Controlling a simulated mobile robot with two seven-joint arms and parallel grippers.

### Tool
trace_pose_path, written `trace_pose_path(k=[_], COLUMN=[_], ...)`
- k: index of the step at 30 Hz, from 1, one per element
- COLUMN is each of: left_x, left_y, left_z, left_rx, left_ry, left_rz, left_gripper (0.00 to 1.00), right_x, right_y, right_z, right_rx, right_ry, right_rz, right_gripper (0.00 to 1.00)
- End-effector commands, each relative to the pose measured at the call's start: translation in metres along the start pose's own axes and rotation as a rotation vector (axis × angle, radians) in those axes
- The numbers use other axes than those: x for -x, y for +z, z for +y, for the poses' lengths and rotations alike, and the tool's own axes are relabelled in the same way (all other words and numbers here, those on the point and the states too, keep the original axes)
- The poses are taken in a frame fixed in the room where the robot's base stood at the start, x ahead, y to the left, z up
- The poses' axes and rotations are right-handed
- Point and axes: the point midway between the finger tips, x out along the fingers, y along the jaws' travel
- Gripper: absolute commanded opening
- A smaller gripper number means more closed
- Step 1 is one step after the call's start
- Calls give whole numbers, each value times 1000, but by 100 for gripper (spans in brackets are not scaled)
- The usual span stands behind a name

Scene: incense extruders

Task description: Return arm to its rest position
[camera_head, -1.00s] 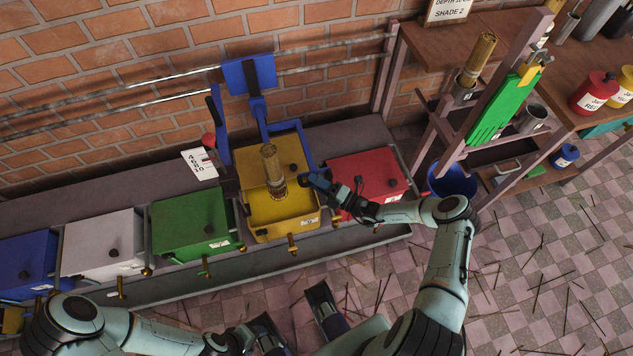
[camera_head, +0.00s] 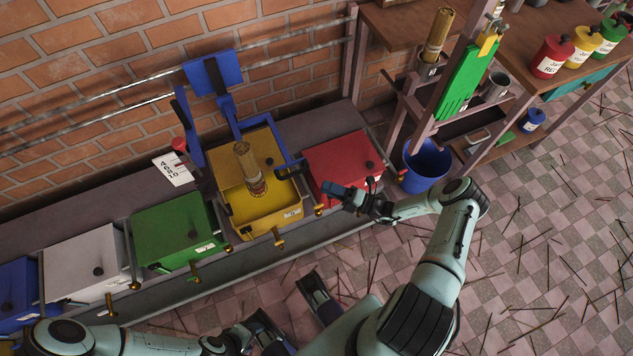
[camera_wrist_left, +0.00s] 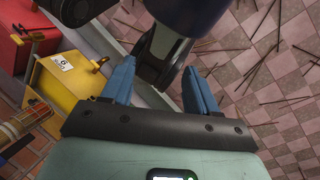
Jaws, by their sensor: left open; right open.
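My right gripper (camera_head: 312,178) is open and empty. It hovers between the yellow box and the red box, just right of a tan stick bundle in a cylinder. That cylinder (camera_head: 248,172) stands in the open yellow box (camera_head: 262,207), apart from the fingers. My left gripper (camera_head: 292,315) is open and empty at the bottom of the head view, low in front of the bench. In the left wrist view its two blue fingers (camera_wrist_left: 158,85) are spread, with a dark part of my own body beyond them.
The red box (camera_head: 340,160) is close to my right gripper. Green (camera_head: 178,230) and white (camera_head: 85,265) boxes line the bench to the left. Sticks litter the floor.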

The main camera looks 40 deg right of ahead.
Motion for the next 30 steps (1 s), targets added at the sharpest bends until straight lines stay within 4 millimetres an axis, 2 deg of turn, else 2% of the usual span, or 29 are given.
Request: trace_pose_path(k=[5, 22, 26, 30], left_x=[0, 2, 19, 57], left_y=[0, 0, 4, 13], left_z=[0, 1, 5, 16], left_rx=[0, 0, 0, 0], left_ry=[0, 0, -1, -5], left_rz=[0, 0, -8, -31], left_gripper=[59, 59, 59, 59], right_x=[8, 8, 3, -11], right_y=[0, 0, 5, 16], right_z=[0, 2, 23, 70], right_rx=[0, 0, 4, 12], right_ry=[0, 1, 7, 20], right_rz=[0, 0, 0, -1], right_gripper=[40, 40, 40, 40])
